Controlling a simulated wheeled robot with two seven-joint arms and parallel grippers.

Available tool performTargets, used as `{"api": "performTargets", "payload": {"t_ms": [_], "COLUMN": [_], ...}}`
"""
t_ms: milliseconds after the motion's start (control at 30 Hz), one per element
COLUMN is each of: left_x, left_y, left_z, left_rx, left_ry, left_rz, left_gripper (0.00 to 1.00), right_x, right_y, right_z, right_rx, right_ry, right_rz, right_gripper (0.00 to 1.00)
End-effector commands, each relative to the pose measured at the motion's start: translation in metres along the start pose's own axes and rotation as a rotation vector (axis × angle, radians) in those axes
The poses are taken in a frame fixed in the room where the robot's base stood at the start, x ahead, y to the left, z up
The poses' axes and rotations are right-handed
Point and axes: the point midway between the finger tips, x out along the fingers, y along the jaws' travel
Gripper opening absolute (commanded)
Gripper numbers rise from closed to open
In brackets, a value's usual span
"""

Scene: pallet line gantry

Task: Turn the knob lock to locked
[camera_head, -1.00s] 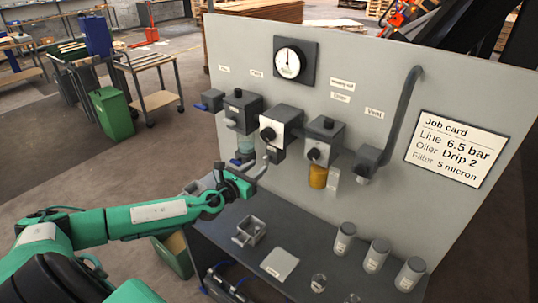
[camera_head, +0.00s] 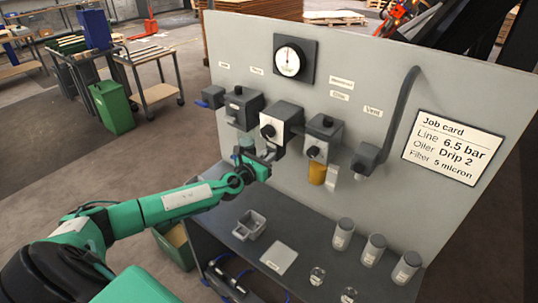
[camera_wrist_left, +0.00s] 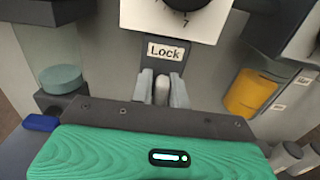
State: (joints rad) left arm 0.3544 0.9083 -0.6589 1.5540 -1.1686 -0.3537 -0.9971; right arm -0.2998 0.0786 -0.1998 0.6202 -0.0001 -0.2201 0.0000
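The knob lock (camera_wrist_left: 162,88) is a small grey upright lever under a plate marked "Lock" (camera_wrist_left: 164,51) in the left wrist view. My left gripper (camera_wrist_left: 162,80) has one finger on each side of it, close together, and looks shut on it. In the head view my left gripper (camera_head: 270,154) is just under the middle unit (camera_head: 282,118) of the panel, and it hides the lock there. The lever's exact lock position cannot be read. My right gripper is in neither view.
A bowl with blue-green contents (camera_wrist_left: 62,78) hangs left of the gripper, and an amber bowl (camera_head: 317,174) right. Below, the bench (camera_head: 302,240) holds a grey tray (camera_head: 249,226), a pale plate (camera_head: 278,257) and several jars. A job card (camera_head: 453,146) is at right.

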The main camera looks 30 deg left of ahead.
Motion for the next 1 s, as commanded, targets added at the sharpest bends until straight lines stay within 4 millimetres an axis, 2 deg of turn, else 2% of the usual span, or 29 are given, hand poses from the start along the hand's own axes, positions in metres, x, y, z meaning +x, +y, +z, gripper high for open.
{"api": "performTargets", "payload": {"t_ms": [33, 67, 467, 667, 1000], "left_x": [0.000, 0.000, 0.000, 0.000, 0.000], "left_y": [0.000, 0.000, 0.000, 0.000, 0.002], "left_z": [0.000, 0.000, -0.002, -0.003, -0.003], "left_rx": [0.000, 0.000, -0.042, -0.155, -0.462], "left_ry": [0.000, 0.000, 0.000, 0.000, -0.001], "left_rz": [0.000, 0.000, 0.000, 0.000, 0.000], "left_gripper": [0.06, 0.00, 0.00, 0.00, 0.00], "right_x": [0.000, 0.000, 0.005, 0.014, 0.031], "right_y": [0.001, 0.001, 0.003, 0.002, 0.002], "right_z": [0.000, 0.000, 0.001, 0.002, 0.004], "right_rx": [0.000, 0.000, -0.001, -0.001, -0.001], "right_ry": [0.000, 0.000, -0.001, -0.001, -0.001], "right_rz": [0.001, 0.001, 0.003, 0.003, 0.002], "right_gripper": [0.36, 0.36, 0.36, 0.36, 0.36]}}
